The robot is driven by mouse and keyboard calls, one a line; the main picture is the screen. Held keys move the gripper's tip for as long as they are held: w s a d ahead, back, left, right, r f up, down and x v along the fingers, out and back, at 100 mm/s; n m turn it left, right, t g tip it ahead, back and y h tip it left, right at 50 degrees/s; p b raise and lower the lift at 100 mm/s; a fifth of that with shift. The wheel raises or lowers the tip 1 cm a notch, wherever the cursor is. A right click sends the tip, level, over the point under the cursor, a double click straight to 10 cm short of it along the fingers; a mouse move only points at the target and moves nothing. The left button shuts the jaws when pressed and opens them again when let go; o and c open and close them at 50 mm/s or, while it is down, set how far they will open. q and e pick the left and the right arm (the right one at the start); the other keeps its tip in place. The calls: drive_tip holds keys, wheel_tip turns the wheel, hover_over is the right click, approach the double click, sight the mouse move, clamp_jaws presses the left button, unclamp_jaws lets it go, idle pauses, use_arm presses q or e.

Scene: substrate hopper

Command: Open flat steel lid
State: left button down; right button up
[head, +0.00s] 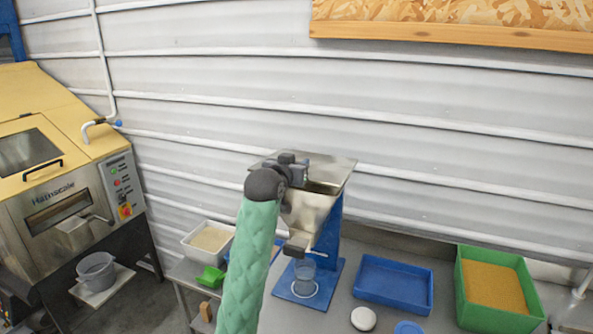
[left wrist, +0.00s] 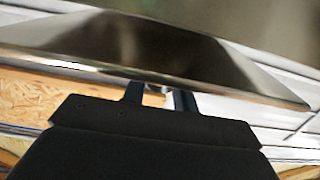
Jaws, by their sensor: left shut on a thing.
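The flat steel lid (head: 335,168) is at the top of the steel hopper (head: 305,212), which stands on a blue stand (head: 330,236). My left gripper (head: 301,168) is at the lid, shut on a part at its near side. In the left wrist view the lid (left wrist: 60,35) spans the top as a shiny slanted plate. The two dark fingers (left wrist: 160,95) meet its edge there; the gripped part is mostly hidden. My arm and gripper cover the hopper's left side. I cannot tell how far the lid is raised. My right gripper is not in view.
A clear beaker (head: 304,270) stands under the hopper. A blue tray (head: 393,285), a green crate (head: 493,318) of grain and a white tub (head: 188,245) share the bench. A ribbed wall (head: 430,120) stands close behind. A yellow-and-steel machine (head: 60,150) is at left.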

use_arm(q)
drive_tip(key=w+r+g, duration=0.1)
drive_tip(key=r, duration=0.1)
drive_tip(key=w+r+g, duration=0.1)
drive_tip(key=r, duration=0.1)
drive_tip(key=w+d+r+g+y, duration=0.1)
drive_tip(key=r, duration=0.2)
drive_tip(key=shift+g, duration=0.4)
drive_tip(key=shift+w+d+r+g+y, duration=0.15)
drive_tip(key=shift+w+r+g+y, duration=0.05)
drive_tip(key=shift+w+r+g, duration=0.3)
drive_tip(key=shift+w+d+r+g+y, duration=0.2)
drive_tip(key=shift+w+r+g, duration=0.2)
drive_tip(key=shift+r, duration=0.15)
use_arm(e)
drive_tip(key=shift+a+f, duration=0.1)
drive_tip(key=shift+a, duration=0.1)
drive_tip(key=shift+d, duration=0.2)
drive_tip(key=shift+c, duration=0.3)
